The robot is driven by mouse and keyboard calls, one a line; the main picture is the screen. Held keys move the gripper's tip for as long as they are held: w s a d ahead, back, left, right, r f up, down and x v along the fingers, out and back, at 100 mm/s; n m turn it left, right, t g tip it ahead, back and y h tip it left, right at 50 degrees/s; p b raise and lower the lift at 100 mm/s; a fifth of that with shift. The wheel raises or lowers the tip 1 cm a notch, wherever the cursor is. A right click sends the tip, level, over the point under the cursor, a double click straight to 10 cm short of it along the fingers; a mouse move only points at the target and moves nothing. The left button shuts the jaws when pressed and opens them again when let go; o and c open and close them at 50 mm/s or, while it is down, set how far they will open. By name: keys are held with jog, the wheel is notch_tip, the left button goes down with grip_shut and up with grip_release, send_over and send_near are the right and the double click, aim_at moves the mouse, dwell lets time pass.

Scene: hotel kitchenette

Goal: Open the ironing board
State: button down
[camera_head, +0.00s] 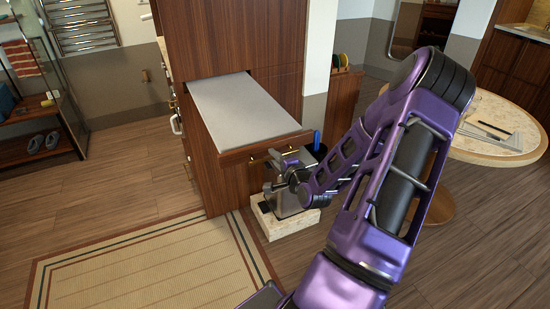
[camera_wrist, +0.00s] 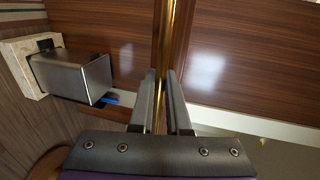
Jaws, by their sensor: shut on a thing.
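The ironing board (camera_head: 237,108) is a flat grey surface that sticks out toward me from a slot in the brown wooden cabinet (camera_head: 240,40). Its wooden front panel (camera_head: 236,160) carries a brass bar handle (camera_wrist: 168,35). My gripper (camera_wrist: 162,82) is shut on that handle, with one finger on each side of the bar in the wrist view. In the head view my gripper (camera_head: 279,160) is at the front panel, and my wrist partly hides the handle's right part.
A metal box (camera_wrist: 75,75) on a pale stone base (camera_head: 285,225) stands below the panel's right end, close to my wrist. A blue object (camera_head: 317,138) is beside it. A round table (camera_head: 490,145) stands right. A striped rug (camera_head: 150,270) and open floor lie in front.

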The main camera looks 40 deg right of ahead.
jog(key=shift+s+f, duration=0.15)
jog(key=shift+s, duration=0.05)
jog(key=c, duration=0.9)
grip_release()
jog(key=shift+s, duration=0.15)
jog(key=shift+c, duration=0.2)
jog(key=shift+o, duration=0.3)
jog(key=shift+a+r, duration=0.1)
jog(key=shift+r, duration=0.1)
